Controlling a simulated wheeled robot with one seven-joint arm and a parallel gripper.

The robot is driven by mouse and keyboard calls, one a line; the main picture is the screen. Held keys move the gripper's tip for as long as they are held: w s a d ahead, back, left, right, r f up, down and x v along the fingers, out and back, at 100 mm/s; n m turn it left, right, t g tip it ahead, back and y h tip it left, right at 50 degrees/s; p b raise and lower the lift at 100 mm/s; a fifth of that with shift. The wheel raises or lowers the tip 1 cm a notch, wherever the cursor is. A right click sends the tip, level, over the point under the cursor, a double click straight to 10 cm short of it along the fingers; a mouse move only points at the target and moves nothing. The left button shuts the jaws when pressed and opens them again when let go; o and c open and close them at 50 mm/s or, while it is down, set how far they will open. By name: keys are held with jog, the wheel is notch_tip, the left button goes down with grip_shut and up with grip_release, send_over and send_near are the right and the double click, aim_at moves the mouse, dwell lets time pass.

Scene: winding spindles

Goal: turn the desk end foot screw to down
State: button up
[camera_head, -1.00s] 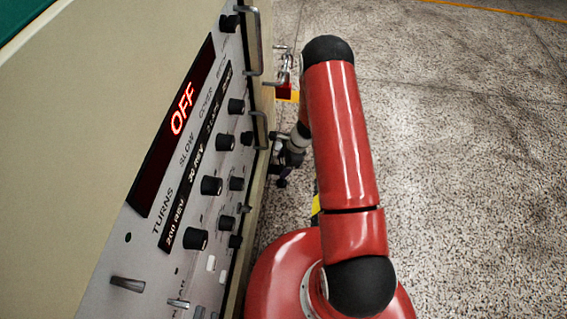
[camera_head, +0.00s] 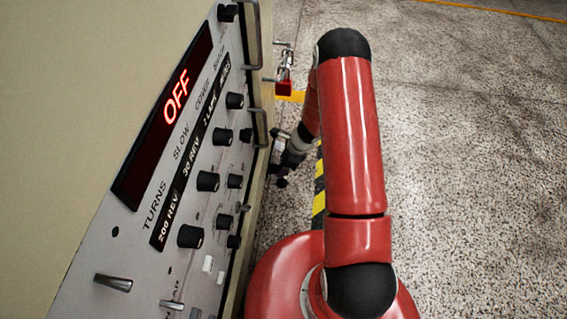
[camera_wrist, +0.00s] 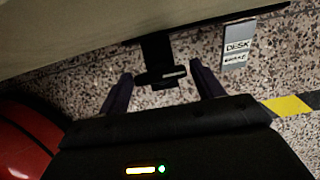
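The foot screw (camera_wrist: 161,76), a dark post with a short crossbar that has a light mark, hangs below the cabinet edge in the wrist view. My gripper (camera_wrist: 160,70) has its two dark fingers apart, one on each side of the crossbar, with gaps showing on both sides. A small grey plate (camera_wrist: 238,47) reading DESK, with a second word that is hard to read, lies right of the right finger. In the head view my gripper (camera_head: 283,168) is low beside the cabinet and partly hidden by its edge.
The cabinet's control panel (camera_head: 205,165) shows a red OFF display (camera_head: 176,97), knobs and metal handles. A red padlock (camera_head: 284,88) hangs at its far side. Yellow-black floor tape (camera_head: 319,190) runs beside my arm. The speckled floor at right is clear.

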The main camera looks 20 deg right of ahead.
jog(key=shift+o, duration=1)
jog(key=p+v, duration=0.1)
jog(key=v, duration=0.6)
jog(key=shift+d+r+p, duration=0.2)
jog(key=shift+r+p, duration=0.15)
jog(key=shift+p, duration=0.05)
jog(key=shift+s, duration=0.1)
